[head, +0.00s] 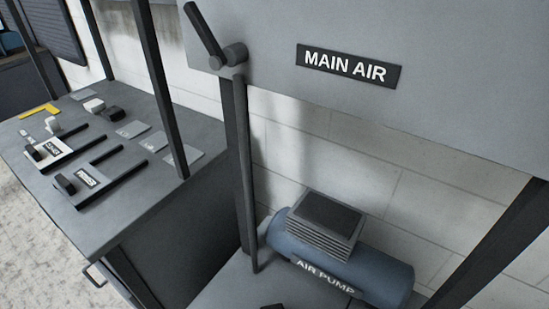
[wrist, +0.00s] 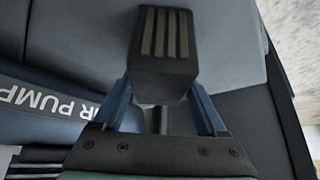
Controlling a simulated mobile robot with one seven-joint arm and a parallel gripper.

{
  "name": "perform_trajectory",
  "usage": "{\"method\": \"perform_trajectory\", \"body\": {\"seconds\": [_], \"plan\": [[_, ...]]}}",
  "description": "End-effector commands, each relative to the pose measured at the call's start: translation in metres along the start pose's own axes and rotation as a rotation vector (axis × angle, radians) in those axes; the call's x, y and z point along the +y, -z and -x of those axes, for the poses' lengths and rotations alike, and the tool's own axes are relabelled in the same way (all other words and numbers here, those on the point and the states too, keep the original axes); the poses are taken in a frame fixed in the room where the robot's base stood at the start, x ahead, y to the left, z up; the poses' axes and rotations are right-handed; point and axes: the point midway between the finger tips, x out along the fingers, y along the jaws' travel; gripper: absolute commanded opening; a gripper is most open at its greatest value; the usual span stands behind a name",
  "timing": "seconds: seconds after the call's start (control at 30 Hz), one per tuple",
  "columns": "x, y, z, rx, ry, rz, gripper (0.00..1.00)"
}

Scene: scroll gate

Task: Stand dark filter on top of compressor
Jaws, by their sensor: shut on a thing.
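The compressor (head: 385,278) is a blue-grey cylinder labelled AIR PUMP, lying low in the head view. On it sits a ribbed grey block with a flat dark top (head: 327,212). In the wrist view, my gripper (wrist: 160,90) has its blue fingers on both sides of a dark block with pale stripes, apparently the dark filter (wrist: 163,65), and is shut on it. The AIR PUMP label of the compressor (wrist: 45,103) shows at the left of the wrist view. A small dark shape at the bottom edge of the head view is cut off; I cannot tell what it is.
A dark post (head: 243,170) with a lever handle (head: 205,35) stands left of the compressor. The grey MAIN AIR panel (head: 440,95) hangs above it. A bench (head: 145,225) at left bears sliders and small blocks. The compressor's flat top is clear.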

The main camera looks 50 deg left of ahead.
Motion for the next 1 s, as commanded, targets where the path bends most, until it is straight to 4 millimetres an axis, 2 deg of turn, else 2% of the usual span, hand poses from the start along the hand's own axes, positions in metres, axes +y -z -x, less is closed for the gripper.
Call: {"method": "perform_trajectory", "body": {"seconds": [0.03, 0.07, 0.2, 0.57, 0.67, 1.0], "plan": [[0.000, -0.002, -0.003, 0.001, 0.000, 0.000, 0.12], [0.000, -0.002, -0.003, 0.000, 0.000, 0.000, 0.76], [0.000, -0.001, -0.002, -0.001, 0.000, 0.000, 1.00], [0.000, 0.001, 0.005, 0.000, -0.001, -0.001, 1.00], [0.000, 0.001, 0.019, 0.000, -0.001, -0.001, 1.00], [0.000, 0.001, 0.086, 0.001, -0.001, -0.001, 1.00]]}}
